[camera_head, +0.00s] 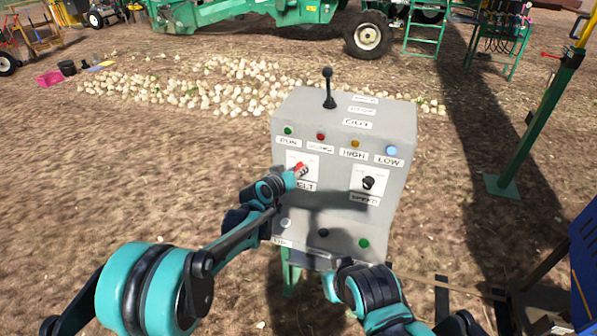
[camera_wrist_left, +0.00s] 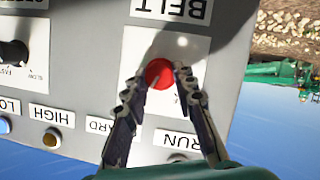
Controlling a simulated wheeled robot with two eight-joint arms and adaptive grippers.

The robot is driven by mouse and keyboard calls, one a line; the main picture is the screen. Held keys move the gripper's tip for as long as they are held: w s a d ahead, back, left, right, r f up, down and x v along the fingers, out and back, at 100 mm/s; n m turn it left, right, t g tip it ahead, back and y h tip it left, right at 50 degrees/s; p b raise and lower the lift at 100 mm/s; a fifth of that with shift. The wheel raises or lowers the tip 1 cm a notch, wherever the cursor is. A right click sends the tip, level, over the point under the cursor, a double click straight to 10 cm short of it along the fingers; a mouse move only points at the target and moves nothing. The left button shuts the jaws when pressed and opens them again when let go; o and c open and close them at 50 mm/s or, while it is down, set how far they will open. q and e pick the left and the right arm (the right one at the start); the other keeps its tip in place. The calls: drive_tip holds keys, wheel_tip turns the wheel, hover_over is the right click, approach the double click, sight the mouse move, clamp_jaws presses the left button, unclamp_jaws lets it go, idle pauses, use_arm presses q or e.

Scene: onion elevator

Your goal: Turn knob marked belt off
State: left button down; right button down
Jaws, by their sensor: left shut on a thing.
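A grey control box (camera_head: 345,215) stands upright on a green post in front of me. The red belt knob (camera_head: 299,167) sits on a white plate at its left, above a partly hidden label. In the left wrist view the red knob (camera_wrist_left: 159,73) lies between the two fingertips, under the upside-down BELT label (camera_wrist_left: 172,8). My left gripper (camera_head: 303,170) is shut on the red knob; it also shows in the left wrist view (camera_wrist_left: 155,78). My right arm comes in at the bottom, below the box; its fingers cannot be made out clearly.
A black speed knob (camera_head: 369,183) is on the right of the panel. Small lamps run along the top row, and several buttons line the bottom. A black lever (camera_head: 328,88) rises from the top. Onions (camera_head: 215,88) lie on the ground behind. A green post (camera_head: 540,125) stands right.

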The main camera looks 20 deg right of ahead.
use_arm(q)
drive_tip(key=shift+w+a+f+n+h+b, duration=0.15)
drive_tip(key=shift+n+h+b, duration=0.75)
drive_tip(key=shift+n, duration=0.9)
drive_tip(key=shift+f+n+h+b, duration=0.2)
drive_tip(key=shift+n+h+b, duration=0.7)
drive_tip(key=shift+n, duration=0.9)
drive_tip(key=shift+w+a+f+n+h+b, duration=0.15)
drive_tip(key=shift+n+h+b, duration=0.5)
drive_tip(key=shift+n+h, duration=0.8)
drive_tip(key=shift+s+n+y, duration=0.1)
drive_tip(key=shift+n+y, duration=0.25)
drive_tip(key=shift+n, duration=0.1)
drive_tip(key=c, duration=1.2)
unclamp_jaws()
drive_tip(key=v, duration=1.2)
